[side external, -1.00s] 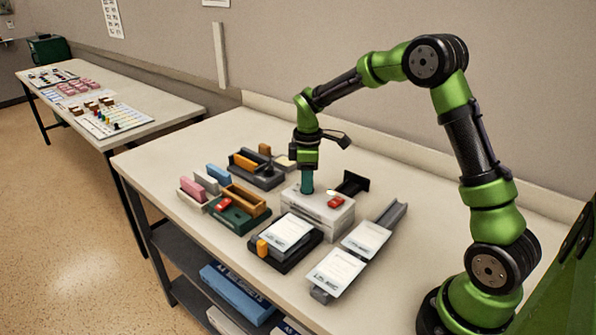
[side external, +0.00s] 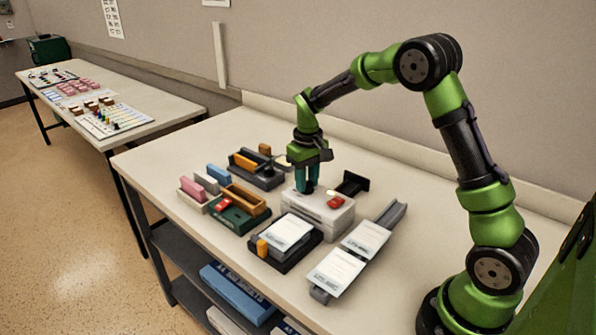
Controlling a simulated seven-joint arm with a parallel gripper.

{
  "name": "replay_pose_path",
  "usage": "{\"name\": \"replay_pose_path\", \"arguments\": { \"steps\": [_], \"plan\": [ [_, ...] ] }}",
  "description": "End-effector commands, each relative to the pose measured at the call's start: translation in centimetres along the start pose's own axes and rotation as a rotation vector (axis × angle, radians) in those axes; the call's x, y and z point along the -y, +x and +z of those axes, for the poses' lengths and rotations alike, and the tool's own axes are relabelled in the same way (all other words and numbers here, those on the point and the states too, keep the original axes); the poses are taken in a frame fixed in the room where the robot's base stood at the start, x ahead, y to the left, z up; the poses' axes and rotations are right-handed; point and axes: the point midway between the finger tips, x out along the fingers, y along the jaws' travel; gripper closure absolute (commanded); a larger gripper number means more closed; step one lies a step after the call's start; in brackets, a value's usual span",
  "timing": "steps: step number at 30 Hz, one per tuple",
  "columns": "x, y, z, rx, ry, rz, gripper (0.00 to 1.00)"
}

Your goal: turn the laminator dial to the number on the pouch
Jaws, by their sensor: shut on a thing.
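The laminator appears to be the pale grey-white box (side external: 318,216) with a red part (side external: 336,202) on its top, near the middle of the table. My gripper (side external: 308,189) points straight down over the left part of its top. Its teal fingers are shut on a small dark knob, likely the dial, mostly hidden between them. White printed sheets lie in front: one on a black tray (side external: 267,257), two more, a rear sheet (side external: 365,238) and a front sheet (side external: 337,271), on a grey rail. Any could be the pouch; the print and any dial marks are too small to read.
A green base with a wooden tray (side external: 246,198), pink and blue blocks in a holder (side external: 194,194), and a dark holder with an orange block (side external: 243,162) stand left. A black part (side external: 352,184) sits behind the box. The table's right rear is clear.

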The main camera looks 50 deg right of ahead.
Motion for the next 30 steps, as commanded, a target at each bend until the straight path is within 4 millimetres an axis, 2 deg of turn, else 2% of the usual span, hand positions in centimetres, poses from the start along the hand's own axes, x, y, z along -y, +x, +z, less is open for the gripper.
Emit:
{"name": "replay_pose_path", "arguments": {
  "steps": [18, 30],
  "plan": [
    [0.01, -0.13, -0.04, -0.002, 0.546, -0.001, 0.99],
    [0.01, -0.14, -0.05, -0.002, 0.719, -0.001, 0.99]
  ]
}}
